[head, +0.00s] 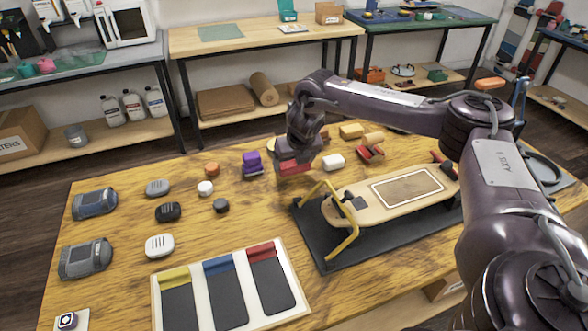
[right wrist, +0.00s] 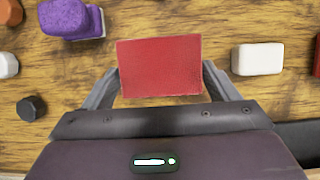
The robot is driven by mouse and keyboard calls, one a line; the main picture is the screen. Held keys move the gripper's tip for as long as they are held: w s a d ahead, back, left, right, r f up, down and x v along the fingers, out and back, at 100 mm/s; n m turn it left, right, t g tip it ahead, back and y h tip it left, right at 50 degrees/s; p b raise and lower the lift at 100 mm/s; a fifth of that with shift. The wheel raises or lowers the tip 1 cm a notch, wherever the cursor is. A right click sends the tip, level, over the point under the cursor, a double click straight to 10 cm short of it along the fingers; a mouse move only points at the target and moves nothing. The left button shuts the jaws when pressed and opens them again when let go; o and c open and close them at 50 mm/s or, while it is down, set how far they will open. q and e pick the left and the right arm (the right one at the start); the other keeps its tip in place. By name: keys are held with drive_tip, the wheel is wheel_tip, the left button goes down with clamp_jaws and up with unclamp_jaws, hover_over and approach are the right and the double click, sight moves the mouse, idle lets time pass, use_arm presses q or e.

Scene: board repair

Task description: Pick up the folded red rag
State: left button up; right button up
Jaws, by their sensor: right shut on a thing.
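The folded red rag (head: 293,166) is at the far middle of the wooden table in the head view, directly under my right gripper (head: 297,160). In the right wrist view the rag (right wrist: 160,67) is a flat red rectangle between the two fingers of my right gripper (right wrist: 160,85). The right gripper is shut on it. Whether the rag touches the table is hard to tell. My left gripper is not in view.
A purple block (head: 251,161) stands left of the rag and a white block (head: 333,161) to its right. A skateboard deck (head: 390,195) with yellow stands rests on a black mat (head: 340,257) nearer right. A tray with colored strips (head: 235,322) lies in front.

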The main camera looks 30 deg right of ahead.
sight(294, 163)
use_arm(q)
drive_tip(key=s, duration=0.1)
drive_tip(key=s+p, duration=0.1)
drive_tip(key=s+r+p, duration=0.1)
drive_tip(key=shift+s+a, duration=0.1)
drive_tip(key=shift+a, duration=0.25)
use_arm(e)
wheel_tip(294, 163, up, 16)
drive_tip(key=o, duration=0.4)
drive_tip(key=c, duration=0.3)
drive_tip(key=shift+a, duration=0.15)
